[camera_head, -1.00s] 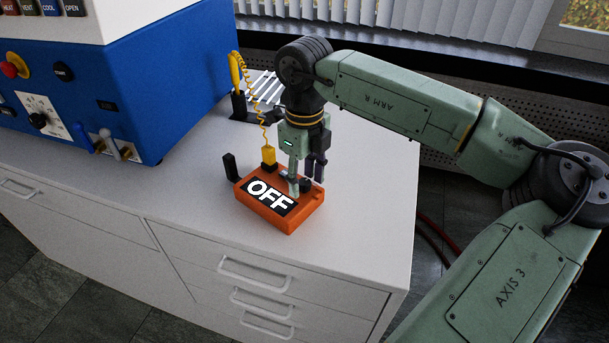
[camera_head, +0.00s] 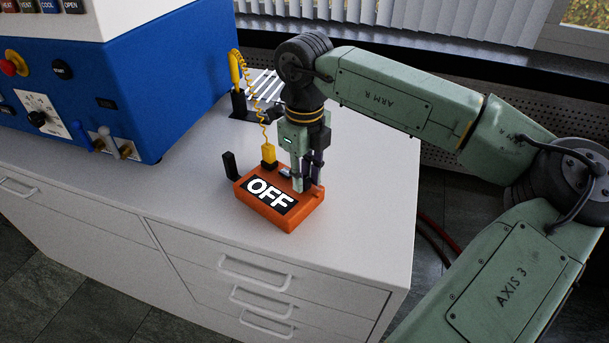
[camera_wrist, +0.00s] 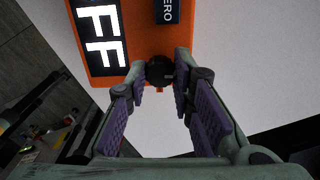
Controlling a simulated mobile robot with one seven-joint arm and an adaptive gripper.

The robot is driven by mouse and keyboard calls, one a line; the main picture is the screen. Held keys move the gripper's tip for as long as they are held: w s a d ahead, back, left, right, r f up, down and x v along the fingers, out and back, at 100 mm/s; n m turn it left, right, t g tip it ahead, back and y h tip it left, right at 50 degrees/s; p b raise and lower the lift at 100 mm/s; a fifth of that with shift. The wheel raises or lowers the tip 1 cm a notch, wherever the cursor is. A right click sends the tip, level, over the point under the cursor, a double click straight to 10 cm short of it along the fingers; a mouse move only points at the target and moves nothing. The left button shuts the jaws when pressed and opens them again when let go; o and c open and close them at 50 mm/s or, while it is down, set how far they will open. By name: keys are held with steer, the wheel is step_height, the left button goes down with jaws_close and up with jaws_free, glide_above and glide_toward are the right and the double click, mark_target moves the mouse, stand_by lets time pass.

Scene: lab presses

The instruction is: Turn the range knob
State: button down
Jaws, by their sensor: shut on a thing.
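The orange meter (camera_head: 284,219) lies on the white cabinet top, its display (camera_head: 270,196) reading "OFF". In the wrist view the meter (camera_wrist: 140,35) fills the top, with part of its display (camera_wrist: 97,38) cut off by the frame. The black range knob (camera_wrist: 159,70) sits between my fingertips. My gripper (camera_wrist: 161,75) is shut on the knob, with a finger on each side. In the head view my gripper (camera_head: 307,188) comes down from above onto the meter's right end and hides the knob.
A yellow plug (camera_head: 268,154) with a coiled lead stands at the meter's back edge. A black upright piece (camera_head: 229,165) is left of it. A blue machine (camera_head: 160,90) stands at left. The white counter (camera_head: 370,190) is clear to the right.

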mark_target(305, 180)
steer(key=m+b, duration=0.2)
steer(key=m, duration=0.1)
steer(key=m+b, duration=0.1)
steer(key=b, duration=0.1)
steer(key=shift+f, duration=0.25)
steer(key=shift+r+m+b, duration=0.15)
steer(key=shift+m+b, duration=1.2)
steer(key=shift+m, duration=0.85)
steer(key=c, duration=1.4)
jaws_free()
steer(key=shift+o, duration=0.2)
steer(key=shift+r, duration=0.1)
step_height(305, 180, up, 12)
steer(key=shift+s, duration=0.1)
